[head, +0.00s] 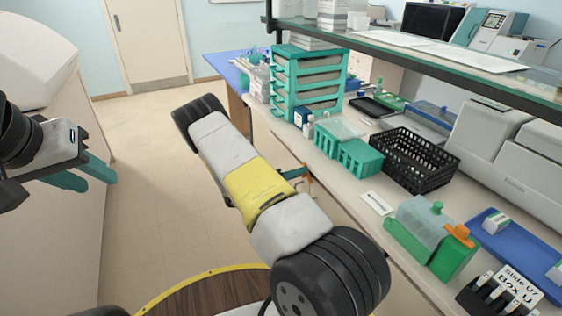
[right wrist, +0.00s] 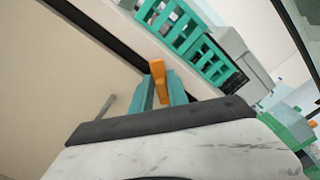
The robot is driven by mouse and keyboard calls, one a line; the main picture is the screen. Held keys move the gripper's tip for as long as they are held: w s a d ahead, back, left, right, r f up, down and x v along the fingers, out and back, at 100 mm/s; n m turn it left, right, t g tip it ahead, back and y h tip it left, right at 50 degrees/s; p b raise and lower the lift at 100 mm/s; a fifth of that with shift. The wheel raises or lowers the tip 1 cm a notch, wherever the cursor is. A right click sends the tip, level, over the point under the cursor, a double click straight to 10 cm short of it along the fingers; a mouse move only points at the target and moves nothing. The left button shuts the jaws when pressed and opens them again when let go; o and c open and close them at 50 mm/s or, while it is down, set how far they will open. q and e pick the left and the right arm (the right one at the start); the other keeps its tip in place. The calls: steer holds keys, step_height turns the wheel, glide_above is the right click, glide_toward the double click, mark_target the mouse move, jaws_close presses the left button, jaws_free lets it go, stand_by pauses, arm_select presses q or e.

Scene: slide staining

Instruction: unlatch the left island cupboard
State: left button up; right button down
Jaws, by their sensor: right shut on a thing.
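An orange latch (right wrist: 158,78) sits at the edge of the beige cupboard front (right wrist: 60,85) below the bench top. My right gripper (right wrist: 161,92) is shut on the latch, with its teal fingers on either side of it. In the head view the latch (head: 308,181) shows as a small orange piece at the bench's front edge, partly hidden by my right arm. I cannot tell how far the latch is turned. A grey bar handle (right wrist: 106,106) is on the cupboard front. My left gripper (head: 82,176) is open and empty at the far left, away from the bench.
On the bench stand a teal drawer rack (head: 306,84), a teal rack (head: 358,158), a black basket (head: 408,160), a green box (head: 421,247) and a blue tray (head: 508,243). A glass shelf (head: 420,53) runs above. The floor (head: 140,180) left of the bench is clear.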

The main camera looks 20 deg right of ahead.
steer(key=shift+w+f+n, duration=0.1)
steer(key=shift+f+n, duration=0.1)
steer(key=shift+n, duration=1.65)
steer(key=shift+f+n, duration=0.2)
steer(key=shift+n, duration=1.65)
steer(key=c, duration=1.4)
jaws_free()
steer(key=shift+a, duration=0.1)
steer(key=a, duration=0.7)
steer(key=shift+s+a, duration=0.3)
steer(key=shift+a, duration=0.05)
